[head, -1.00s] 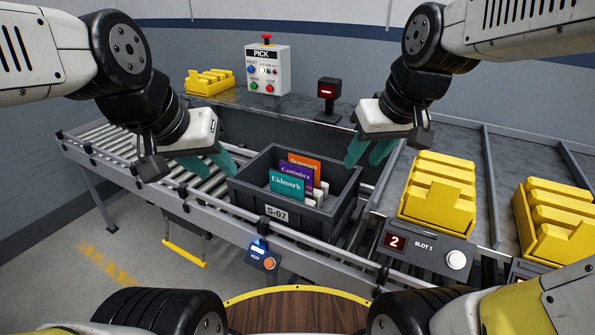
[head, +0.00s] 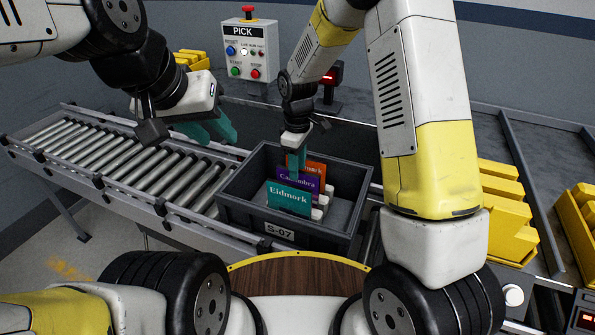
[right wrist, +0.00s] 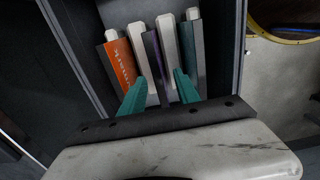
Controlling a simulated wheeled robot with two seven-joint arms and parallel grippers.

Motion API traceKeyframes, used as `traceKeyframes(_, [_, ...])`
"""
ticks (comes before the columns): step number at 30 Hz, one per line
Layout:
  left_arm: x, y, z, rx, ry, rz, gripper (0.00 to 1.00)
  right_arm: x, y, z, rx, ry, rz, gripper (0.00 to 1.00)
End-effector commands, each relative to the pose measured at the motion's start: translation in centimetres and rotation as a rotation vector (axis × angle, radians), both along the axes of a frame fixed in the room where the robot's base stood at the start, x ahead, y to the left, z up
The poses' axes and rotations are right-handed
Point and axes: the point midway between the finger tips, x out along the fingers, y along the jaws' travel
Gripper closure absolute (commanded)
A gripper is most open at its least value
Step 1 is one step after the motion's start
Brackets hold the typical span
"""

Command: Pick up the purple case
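The purple case (head: 309,182) stands upright in the grey bin (head: 240,212), between an orange case (head: 318,167) and a teal-green case (head: 289,199). In the head view the teal one partly hides it. My right gripper (head: 297,165) reaches down into the bin at the purple case. In the right wrist view its teal fingers (right wrist: 160,92) are apart, one on each side of the purple case (right wrist: 153,53); contact cannot be made out. My left gripper (head: 212,128) is empty above the rollers, left of the bin; its fingers look apart.
White dividers (right wrist: 167,40) stand between the cases. The bin sits on a roller conveyor (head: 120,165) with side rails. A PICK control box (head: 250,50) and a small red-lit device (head: 330,85) stand behind. Yellow trays (head: 505,210) lie at the right.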

Motion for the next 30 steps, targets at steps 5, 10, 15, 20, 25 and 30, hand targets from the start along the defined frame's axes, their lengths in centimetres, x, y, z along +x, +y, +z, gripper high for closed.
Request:
traceKeyframes(5, [0.0,0.0,0.0,0.0,0.0,0.0,0.64,-0.1,-0.1,-2.0,-0.002,0.004,0.001,0.62])
traceKeyframes(10, [0.0,0.0,0.0,0.0,0.0,0.0,0.64,0.1,-0.1,-4.2,-0.003,0.004,0.001,0.62])
traceKeyframes(15, [0.0,0.0,0.0,0.0,0.0,0.0,0.64,0.2,-0.2,-6.6,-0.002,0.004,-0.001,0.62])
traceKeyframes(20, [0.0,0.0,0.0,0.0,0.0,0.0,0.64,0.3,-0.2,-7.5,-0.001,0.001,-0.001,0.62])
traceKeyframes(25, [0.0,0.0,0.0,0.0,0.0,0.0,0.64,0.3,-0.2,-7.5,0.0,0.001,-0.001,0.62])
traceKeyframes(30, [0.0,0.0,0.0,0.0,0.0,0.0,0.64,0.3,-0.2,-7.5,0.0,0.001,-0.001,0.93])
